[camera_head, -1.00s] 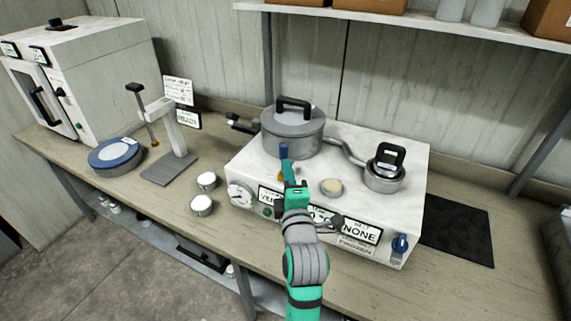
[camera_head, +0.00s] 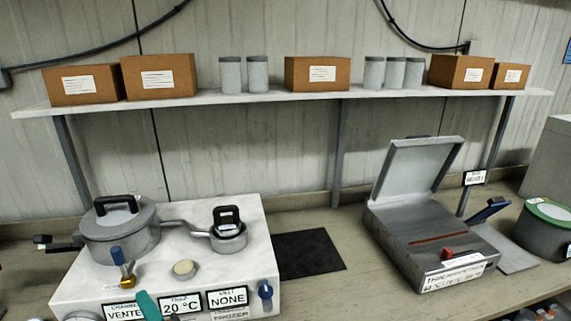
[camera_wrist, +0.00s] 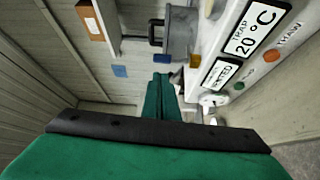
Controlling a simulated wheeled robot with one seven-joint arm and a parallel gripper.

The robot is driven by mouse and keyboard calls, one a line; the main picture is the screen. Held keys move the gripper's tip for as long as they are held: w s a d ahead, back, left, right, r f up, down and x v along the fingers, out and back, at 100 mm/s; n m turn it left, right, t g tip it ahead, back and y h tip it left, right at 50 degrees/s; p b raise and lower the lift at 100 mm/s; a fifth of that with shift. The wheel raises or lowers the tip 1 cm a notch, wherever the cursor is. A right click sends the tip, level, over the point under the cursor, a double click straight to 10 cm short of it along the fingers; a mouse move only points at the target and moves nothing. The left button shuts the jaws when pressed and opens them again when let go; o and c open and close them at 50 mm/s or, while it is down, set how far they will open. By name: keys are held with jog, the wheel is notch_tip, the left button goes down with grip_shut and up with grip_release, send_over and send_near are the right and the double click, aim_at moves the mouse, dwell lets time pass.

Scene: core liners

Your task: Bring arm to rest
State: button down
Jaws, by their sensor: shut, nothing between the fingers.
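My gripper (camera_wrist: 162,98) shows in the wrist view with its two green fingers together and nothing between them. In the head view only a small green part of my arm shows at the bottom edge, in front of the white apparatus (camera_head: 72,285). The gripper is apart from the lidded grey pot (camera_head: 120,235), which sits on top of the apparatus. The pot also shows beyond the fingers in the wrist view (camera_wrist: 181,32). A smaller grey vessel (camera_head: 228,238) with a black handle is joined to the pot by a pipe.
A blue-handled valve (camera_head: 122,262) stands on the apparatus front. A black mat (camera_head: 307,254) lies to its right, then an open-lidded metal box (camera_head: 425,235) and a green-rimmed tub (camera_head: 545,228). A wall shelf (camera_head: 210,98) holds boxes and canisters above.

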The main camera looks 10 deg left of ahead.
jog(key=s+d+f+m+t+h, duration=0.25)
jog(key=d+f+m+h, duration=0.25)
jog(key=d+f+m, duration=0.45)
jog(key=s+d+f+m+t+h, duration=0.2)
jog(key=d+f+m+t+h, duration=0.15)
jog(key=d+f+m, duration=0.65)
jog(key=s+d+f+m+h, duration=0.3)
jog(key=s+d, duration=0.4)
jog(key=s, duration=0.3)
jog(key=s+d+f+m+g+h, duration=0.1)
jog(key=s+d+f+m+h, duration=0.2)
jog(key=s, duration=0.7)
jog(key=d+m, duration=0.2)
jog(key=d, duration=0.2)
jog(key=shift+d, duration=0.25)
